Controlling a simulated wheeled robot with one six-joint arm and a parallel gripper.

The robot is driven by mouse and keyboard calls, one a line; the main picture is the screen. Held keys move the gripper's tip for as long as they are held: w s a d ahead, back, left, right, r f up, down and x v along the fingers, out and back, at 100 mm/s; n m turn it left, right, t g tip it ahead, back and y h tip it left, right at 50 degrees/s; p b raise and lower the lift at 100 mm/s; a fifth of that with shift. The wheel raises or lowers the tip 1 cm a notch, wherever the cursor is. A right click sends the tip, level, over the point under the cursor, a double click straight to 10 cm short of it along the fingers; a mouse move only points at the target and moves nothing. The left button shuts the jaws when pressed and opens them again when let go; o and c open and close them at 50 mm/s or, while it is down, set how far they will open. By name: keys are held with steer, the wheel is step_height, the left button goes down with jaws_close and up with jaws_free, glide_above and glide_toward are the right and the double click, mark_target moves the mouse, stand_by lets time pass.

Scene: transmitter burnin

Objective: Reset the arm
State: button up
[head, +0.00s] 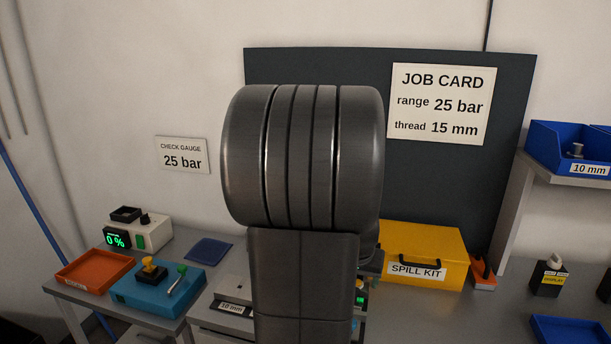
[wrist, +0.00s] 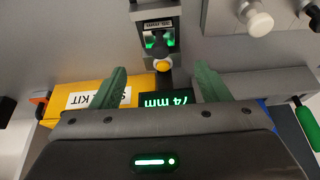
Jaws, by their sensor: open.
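My arm (head: 302,200) stands upright in the middle of the head view and hides much of the bench behind it. My gripper (wrist: 160,67) does not show in the head view. In the wrist view its two green fingers are spread apart with nothing held between them. A yellow-and-white knob (wrist: 163,64) shows in the gap between the fingertips, under a small green-lit fixture (wrist: 160,38). I cannot tell how far the knob is from the fingers. A dark display (wrist: 165,99) with green figures lies behind the gripper's palm edge.
A yellow spill kit (head: 425,255) stands right of my arm. A blue box (head: 160,287) with yellow and green handles, an orange tray (head: 95,270) and a 0% meter (head: 138,232) are at left. Blue bins (head: 568,150) sit on the right shelf. A job card (head: 440,103) hangs behind.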

steer(key=x, duration=0.9)
steer(key=shift+w+f, duration=0.1)
steer(key=shift+f, duration=0.15)
steer(key=shift+w+r+p, duration=0.1)
steer(key=shift+r+p, duration=0.2)
steer(key=shift+p, duration=0.15)
